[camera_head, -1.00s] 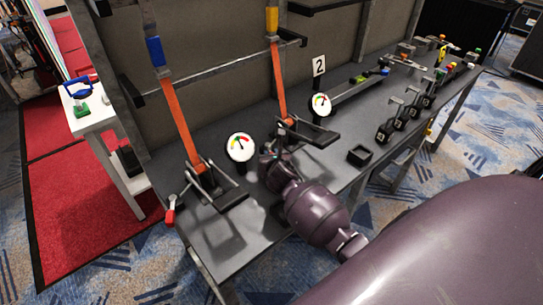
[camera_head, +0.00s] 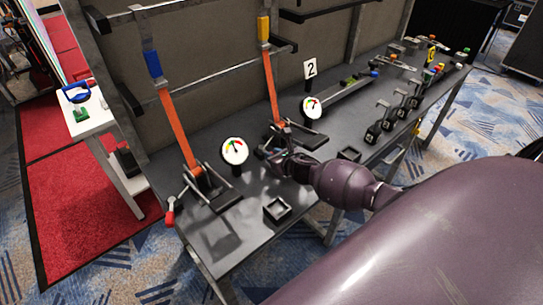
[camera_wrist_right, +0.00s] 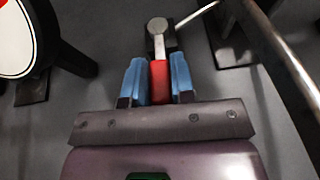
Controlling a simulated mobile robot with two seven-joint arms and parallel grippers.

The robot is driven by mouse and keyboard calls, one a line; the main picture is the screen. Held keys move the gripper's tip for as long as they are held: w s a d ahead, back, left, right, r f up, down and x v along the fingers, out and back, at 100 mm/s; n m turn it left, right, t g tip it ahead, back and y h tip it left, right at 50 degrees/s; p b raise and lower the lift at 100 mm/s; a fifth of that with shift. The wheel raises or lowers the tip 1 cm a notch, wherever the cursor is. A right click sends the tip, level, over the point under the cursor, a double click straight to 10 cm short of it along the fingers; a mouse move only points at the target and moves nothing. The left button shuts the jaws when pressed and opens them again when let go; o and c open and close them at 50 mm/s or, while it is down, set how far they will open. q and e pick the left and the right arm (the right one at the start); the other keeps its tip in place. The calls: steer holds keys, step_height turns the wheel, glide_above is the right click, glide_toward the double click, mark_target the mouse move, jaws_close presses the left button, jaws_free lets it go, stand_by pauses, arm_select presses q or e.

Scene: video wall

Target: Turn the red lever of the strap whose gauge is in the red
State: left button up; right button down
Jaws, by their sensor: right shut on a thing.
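Two orange straps run down to ratchets on the dark table. The left strap (camera_head: 178,128) has a red lever (camera_head: 170,217) jutting left of its ratchet. Its round gauge (camera_head: 234,151) has the needle near the top. The right strap (camera_head: 271,90) ends beside a second gauge (camera_head: 312,107); its needle leans right, toward the red side. My right gripper (camera_head: 264,154) is at the right strap's ratchet (camera_head: 306,137). In the right wrist view, its blue fingers are shut on a red lever handle (camera_wrist_right: 159,80) with a grey shaft beyond it. My left gripper is not seen.
A small black open box (camera_head: 277,210) sits near the table's front edge, with another (camera_head: 349,154) further right. Several small clamps (camera_head: 385,115) stand on the right. A sign marked 2 (camera_head: 310,69) stands behind the right gauge. My right arm covers the lower right.

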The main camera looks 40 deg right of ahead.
steer(key=shift+d+n+y, duration=0.15)
steer(key=shift+n+y, duration=0.15)
steer(key=shift+y, duration=0.1)
steer(key=c, duration=1)
jaws_free()
steer(key=shift+o, duration=0.2)
steer(key=p+v, duration=0.1)
steer(key=v, duration=0.8)
steer(key=shift+s, duration=0.1)
steer(key=shift+p+v, duration=0.3)
steer(key=shift+v, duration=0.55)
